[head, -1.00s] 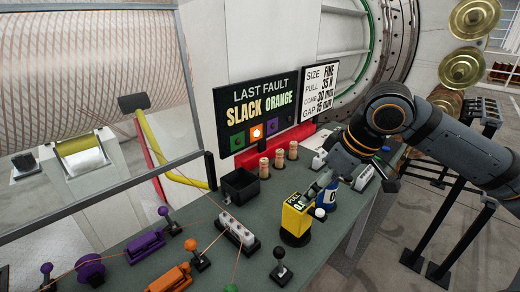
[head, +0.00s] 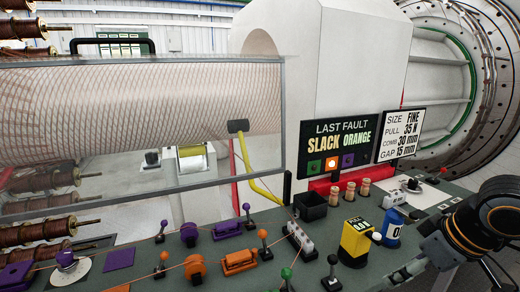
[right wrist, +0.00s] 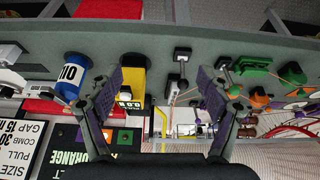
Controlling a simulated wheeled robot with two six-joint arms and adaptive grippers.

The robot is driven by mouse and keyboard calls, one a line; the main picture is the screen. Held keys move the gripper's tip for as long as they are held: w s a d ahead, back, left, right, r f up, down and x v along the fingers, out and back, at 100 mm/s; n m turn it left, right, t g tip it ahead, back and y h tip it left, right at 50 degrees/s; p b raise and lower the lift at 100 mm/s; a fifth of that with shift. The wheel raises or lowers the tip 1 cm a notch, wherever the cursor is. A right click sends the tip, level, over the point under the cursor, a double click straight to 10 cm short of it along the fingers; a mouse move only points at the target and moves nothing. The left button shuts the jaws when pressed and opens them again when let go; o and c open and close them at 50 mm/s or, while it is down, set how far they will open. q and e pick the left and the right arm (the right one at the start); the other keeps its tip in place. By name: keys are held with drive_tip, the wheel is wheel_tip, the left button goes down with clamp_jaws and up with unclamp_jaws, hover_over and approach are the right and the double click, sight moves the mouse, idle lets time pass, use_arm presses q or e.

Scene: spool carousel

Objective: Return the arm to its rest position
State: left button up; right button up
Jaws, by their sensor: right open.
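My right arm enters the head view at the lower right, with its dark wrist bent over the bench edge. My right gripper (head: 404,273) is low in that picture, in front of the yellow gauge block (head: 356,238) and the blue numbered block (head: 392,232). My left gripper is in neither current view.
The green-grey bench (head: 200,270) carries orange and purple clamps, several ball-topped levers, a white connector block (head: 300,240) and a black bin (head: 310,206). Wooden pegs (head: 364,187) stand before the fault screen (head: 340,143). Copper spools (head: 40,230) are at the left.

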drive_tip(key=a+f, duration=0.3)
drive_tip(key=f, duration=0.7)
drive_tip(key=a+f, duration=0.3)
drive_tip(key=f, duration=0.7)
drive_tip(key=s+f+m+h, duration=0.2)
drive_tip(key=s+f+m, duration=0.2)
drive_tip(key=s+f, duration=0.55)
drive_tip(key=s+d+f+g, duration=0.1)
drive_tip(key=d+f, duration=0.1)
drive_tip(key=f, duration=1)
drive_tip(key=s+d+f+g, duration=0.1)
drive_tip(key=d+f, duration=0.1)
drive_tip(key=f, duration=1)
use_arm(q)
drive_tip(key=shift+w, duration=0.15)
use_arm(e)
drive_tip(key=s+d+f+g, duration=0.1)
drive_tip(key=s+f, duration=1.7)
drive_tip(key=s, duration=0.1)
drive_tip(key=shift+s+f+m+h, duration=0.2)
drive_tip(key=shift+f+m+h, duration=0.1)
drive_tip(key=shift+f, duration=0.05)
